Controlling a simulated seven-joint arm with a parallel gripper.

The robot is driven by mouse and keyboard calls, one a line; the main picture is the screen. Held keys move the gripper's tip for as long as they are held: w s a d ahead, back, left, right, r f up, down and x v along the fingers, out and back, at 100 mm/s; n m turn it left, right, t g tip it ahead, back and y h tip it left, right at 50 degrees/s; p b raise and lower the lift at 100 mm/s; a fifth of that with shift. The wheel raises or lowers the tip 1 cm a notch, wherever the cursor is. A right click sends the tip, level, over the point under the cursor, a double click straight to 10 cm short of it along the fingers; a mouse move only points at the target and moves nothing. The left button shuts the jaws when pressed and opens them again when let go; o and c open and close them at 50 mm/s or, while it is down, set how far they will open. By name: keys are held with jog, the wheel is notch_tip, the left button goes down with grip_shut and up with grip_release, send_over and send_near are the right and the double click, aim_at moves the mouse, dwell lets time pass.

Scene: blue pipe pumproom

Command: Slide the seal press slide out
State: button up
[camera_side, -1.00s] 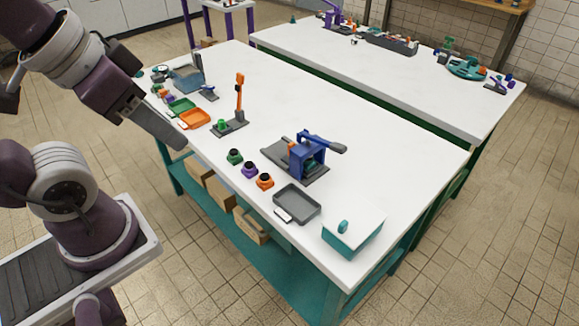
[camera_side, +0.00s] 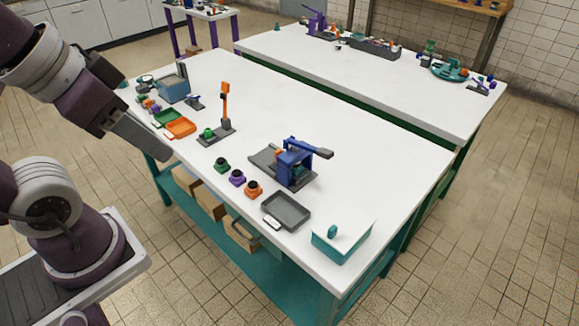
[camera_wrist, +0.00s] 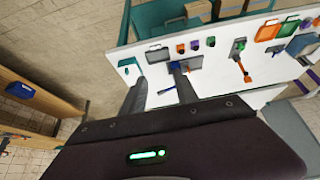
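The seal press (camera_side: 295,165) stands on the near white table. It has a blue frame, a dark lever pointing right and a grey base. A flat grey plate, seemingly its slide (camera_side: 266,159), lies at the left of the frame. In the wrist view the press (camera_wrist: 188,63) is small, far beyond my fingers and partly hidden by one. My gripper (camera_wrist: 158,80) is open, with its two dark fingers apart and nothing visible between them. In the side view it hangs at the table's left front edge, well away from the press.
Green (camera_side: 221,165), purple (camera_side: 237,177) and orange (camera_side: 253,188) pieces stand before the press. An orange-topped post (camera_side: 225,105) stands left. The table behind the press is clear.

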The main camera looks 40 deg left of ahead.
jog(key=shift+w, duration=0.15)
jog(key=c, duration=0.3)
jog(key=g, duration=0.6)
send_over(279, 150)
jog(key=f, duration=2.2)
jog(key=shift+s+f, duration=0.2)
jog(key=shift+f, duration=0.1)
notch_tip(279, 150, down, 8)
jog(key=shift+w+r, duration=0.1)
jog(key=shift+r, duration=0.15)
